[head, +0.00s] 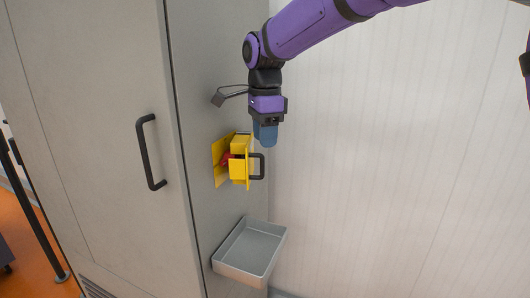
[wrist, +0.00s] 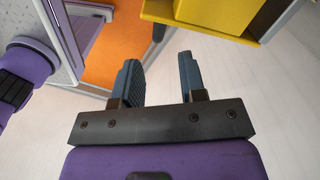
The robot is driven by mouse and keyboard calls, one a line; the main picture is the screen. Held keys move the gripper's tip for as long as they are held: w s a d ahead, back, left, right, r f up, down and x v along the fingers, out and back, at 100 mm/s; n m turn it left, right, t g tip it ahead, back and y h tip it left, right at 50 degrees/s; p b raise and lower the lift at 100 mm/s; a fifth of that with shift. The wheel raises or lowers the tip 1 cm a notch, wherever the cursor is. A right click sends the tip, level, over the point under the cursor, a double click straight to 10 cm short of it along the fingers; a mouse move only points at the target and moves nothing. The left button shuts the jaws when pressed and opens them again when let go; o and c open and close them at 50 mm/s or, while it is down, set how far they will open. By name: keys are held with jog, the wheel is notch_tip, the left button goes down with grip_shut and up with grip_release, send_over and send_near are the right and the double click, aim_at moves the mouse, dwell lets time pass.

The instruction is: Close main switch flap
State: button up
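The main switch is a yellow housing with a red part (head: 228,159) inside, mounted on the side of the grey cabinet. Its yellow flap (head: 239,171) carries a black handle (head: 257,166) and stands out from the housing, apparently open. My gripper (head: 265,136) hangs just above and to the right of the switch, pointing down. In the wrist view my gripper (wrist: 164,80) shows two blue-grey fingers apart with nothing between them. Yellow parts of the switch (wrist: 205,14) are ahead of the fingertips there, and the handle is not clearly visible.
The grey cabinet (head: 95,120) has a long black door handle (head: 150,152) on its front. A grey tray (head: 250,252) is fixed below the switch. A pale panelled wall (head: 400,170) is at the right, with free room before it.

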notch_tip(320, 180, up, 5)
jog(key=shift+f, duration=0.15)
